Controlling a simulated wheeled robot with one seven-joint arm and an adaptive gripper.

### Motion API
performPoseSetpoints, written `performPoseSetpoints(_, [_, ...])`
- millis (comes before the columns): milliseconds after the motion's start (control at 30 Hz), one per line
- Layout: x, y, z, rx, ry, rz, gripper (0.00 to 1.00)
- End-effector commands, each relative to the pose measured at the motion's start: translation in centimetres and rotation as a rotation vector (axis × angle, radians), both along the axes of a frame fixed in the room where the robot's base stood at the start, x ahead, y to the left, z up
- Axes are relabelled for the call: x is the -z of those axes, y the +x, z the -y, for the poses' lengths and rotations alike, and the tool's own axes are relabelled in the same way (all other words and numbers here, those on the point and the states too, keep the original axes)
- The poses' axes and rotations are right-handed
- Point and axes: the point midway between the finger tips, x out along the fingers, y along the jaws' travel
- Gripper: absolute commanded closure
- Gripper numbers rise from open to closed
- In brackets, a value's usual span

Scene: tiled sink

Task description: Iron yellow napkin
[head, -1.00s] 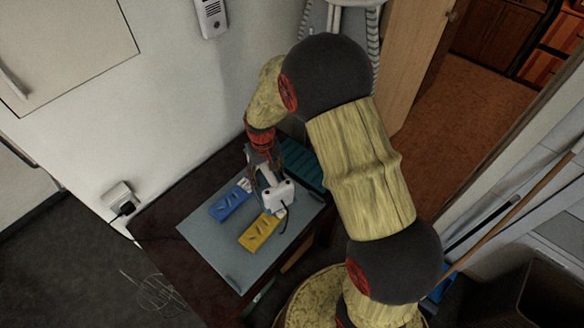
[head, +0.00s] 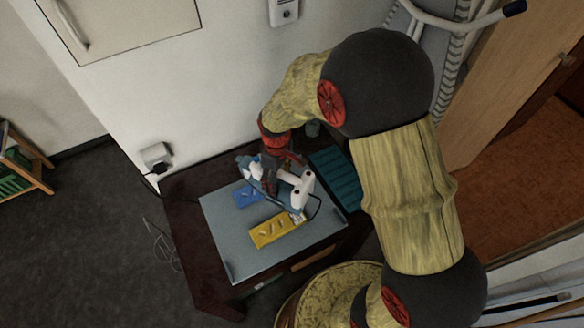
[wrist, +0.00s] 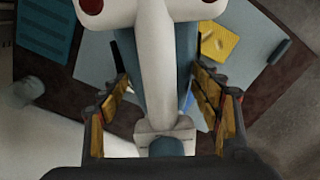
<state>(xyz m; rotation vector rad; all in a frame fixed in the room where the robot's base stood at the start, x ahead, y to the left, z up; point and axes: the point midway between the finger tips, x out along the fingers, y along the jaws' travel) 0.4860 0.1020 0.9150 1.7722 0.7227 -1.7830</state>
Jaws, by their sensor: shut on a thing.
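The yellow napkin (head: 273,230) lies flat on the grey-blue board (head: 228,250); part of it shows in the wrist view (wrist: 219,40). A blue napkin (head: 245,197) lies beside it, partly covered by the iron. My gripper (head: 274,176) is shut on the white and blue iron (head: 296,190). In the wrist view the fingers of my gripper (wrist: 162,125) stand on both sides of the iron (wrist: 155,60). The iron is above the wall-side part of the board, by the blue napkin, apart from most of the yellow one. I cannot tell whether its sole touches anything.
A teal ribbed mat (head: 335,178) lies right of the board on the dark table (head: 185,215). A small cup (head: 313,130) stands near the wall. A socket with a plug (head: 156,158) is on the wall left of the table.

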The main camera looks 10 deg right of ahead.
Motion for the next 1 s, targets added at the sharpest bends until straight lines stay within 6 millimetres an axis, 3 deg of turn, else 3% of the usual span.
performPoseSetpoints(200, [-1.3, -4.0, -5.0, -0.439, 0.007, 0.002, 0.95])
performPoseSetpoints(500, [-2.0, -8.9, -9.0, -0.906, 0.016, 0.0, 0.95])
performPoseSetpoints(700, [-2.2, -10.2, -9.9, -1.039, 0.019, 0.0, 0.95])
performPoseSetpoints(1000, [-0.9, -10.5, -10.0, -1.059, 0.019, -0.002, 0.95])
